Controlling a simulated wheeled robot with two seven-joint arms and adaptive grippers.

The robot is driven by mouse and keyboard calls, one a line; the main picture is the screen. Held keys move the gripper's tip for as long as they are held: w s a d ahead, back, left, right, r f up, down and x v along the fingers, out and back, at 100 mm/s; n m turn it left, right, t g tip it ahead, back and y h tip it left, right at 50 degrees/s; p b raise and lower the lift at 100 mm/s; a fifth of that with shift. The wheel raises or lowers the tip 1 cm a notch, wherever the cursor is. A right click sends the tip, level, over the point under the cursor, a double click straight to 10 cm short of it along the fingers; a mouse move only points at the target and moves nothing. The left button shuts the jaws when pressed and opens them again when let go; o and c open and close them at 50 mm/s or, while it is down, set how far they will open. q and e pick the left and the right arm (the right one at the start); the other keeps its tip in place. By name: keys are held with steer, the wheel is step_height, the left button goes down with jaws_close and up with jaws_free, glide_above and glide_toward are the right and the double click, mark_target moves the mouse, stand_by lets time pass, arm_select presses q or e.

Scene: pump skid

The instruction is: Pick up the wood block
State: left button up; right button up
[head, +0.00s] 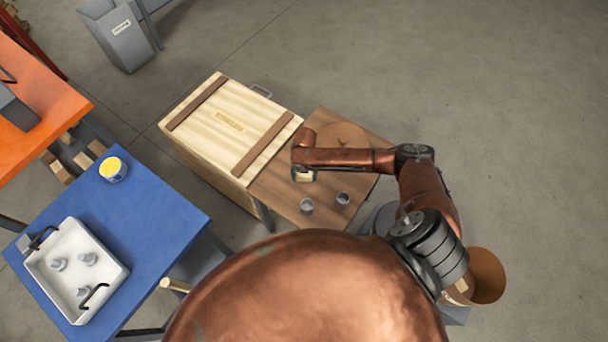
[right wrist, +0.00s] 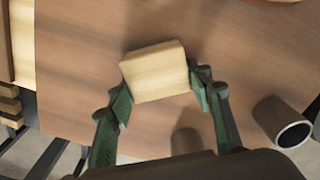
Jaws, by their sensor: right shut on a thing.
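The wood block (right wrist: 157,72) is pale and roughly box-shaped. In the right wrist view it sits between the two green fingers of my right gripper (right wrist: 160,95), which is shut on it. In the head view the block (head: 305,177) shows only in part under my right gripper (head: 304,170), over the brown table (head: 275,189). I cannot tell whether the block touches the table top. My left gripper is in neither view.
Two grey cups (head: 307,206) (head: 343,198) stand close to the block. A round brown disc (head: 341,138) lies behind my right arm. A large wooden crate (head: 228,125) adjoins the table's left side. A blue table with a white tray (head: 118,268) is at left.

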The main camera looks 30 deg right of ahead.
steer(key=c, duration=0.4)
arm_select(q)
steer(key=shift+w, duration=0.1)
arm_select(e)
steer(key=shift+r, duration=0.1)
